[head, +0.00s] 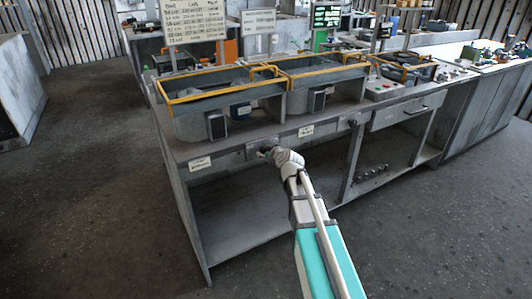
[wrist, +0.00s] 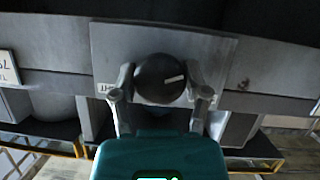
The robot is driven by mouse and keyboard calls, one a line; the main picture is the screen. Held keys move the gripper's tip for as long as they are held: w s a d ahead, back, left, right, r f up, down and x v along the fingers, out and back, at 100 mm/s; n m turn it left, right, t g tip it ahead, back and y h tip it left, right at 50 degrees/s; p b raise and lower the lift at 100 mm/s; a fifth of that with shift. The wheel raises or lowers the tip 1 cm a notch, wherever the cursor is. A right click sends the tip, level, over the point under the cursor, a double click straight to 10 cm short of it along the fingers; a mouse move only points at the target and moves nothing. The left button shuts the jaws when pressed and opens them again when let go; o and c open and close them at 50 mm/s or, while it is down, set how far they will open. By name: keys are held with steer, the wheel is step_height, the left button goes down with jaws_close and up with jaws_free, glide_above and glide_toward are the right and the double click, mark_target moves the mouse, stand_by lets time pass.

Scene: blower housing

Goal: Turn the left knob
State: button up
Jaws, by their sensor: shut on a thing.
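The left knob (wrist: 155,82) is round and black with a white pointer line, on a grey plate (wrist: 110,45) on the bench front. In the wrist view the pointer line points right and slightly up. My gripper (wrist: 162,88) has one finger on each side of the knob and is shut on it. In the head view my gripper (head: 268,152) reaches the bench's front panel, and the knob is mostly hidden behind it. Another dark knob (head: 352,123) sits farther right on the same panel.
The grey workbench (head: 240,140) carries yellow-edged housings (head: 220,85) on top. White labels (head: 200,163) are on its front panel. A drawer (head: 400,112) is to the right. The lower shelf holds several small round parts (head: 372,173). The floor in front is clear.

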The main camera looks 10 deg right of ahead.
steer(key=shift+m+y, duration=0.3)
steer(key=shift+m+g+y, duration=0.3)
steer(key=shift+m+y, duration=0.5)
steer(key=shift+m, duration=0.3)
steer(key=shift+m+y+b, duration=0.45)
steer(key=shift+m+y, duration=0.25)
steer(key=shift+m, duration=0.4)
steer(key=o, duration=1.2)
steer(key=shift+c, duration=0.2)
